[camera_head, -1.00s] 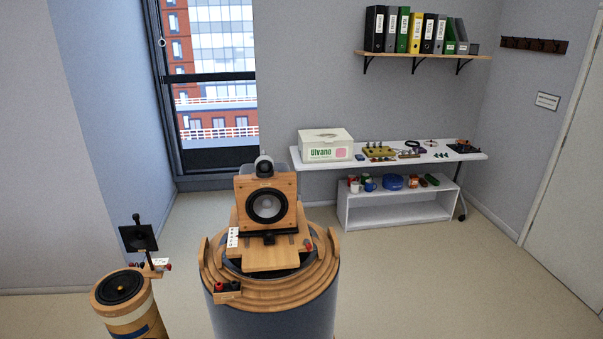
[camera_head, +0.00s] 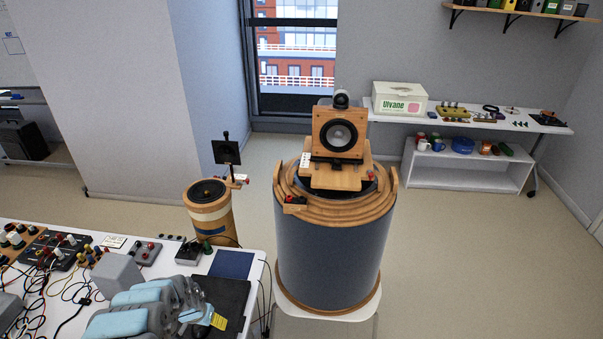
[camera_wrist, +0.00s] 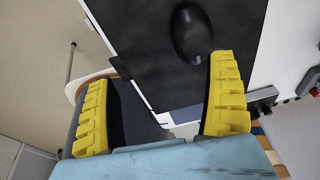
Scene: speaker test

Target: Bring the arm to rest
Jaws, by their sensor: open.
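My gripper (camera_wrist: 158,108) is open and empty, with its two yellow ribbed fingers wide apart in the wrist view. Between and beyond the fingers lies a black mat (camera_wrist: 155,45) on a white bench top. A dark oval object (camera_wrist: 192,35) rests on the mat, close to the tip of the right finger but seemingly apart from it. In the head view my arm is folded low at the bottom left, over the bench (camera_head: 262,268). The gripper there is partly hidden by my own links.
Switch boxes and loose cables (camera_head: 60,250) crowd the bench's left side. A dark blue pad (camera_head: 232,264) lies behind the mat. A large drum (camera_head: 335,250) bearing a speaker (camera_head: 340,135) stands to the right, and a smaller speaker stand (camera_head: 210,215) behind the bench. Open floor lies further right.

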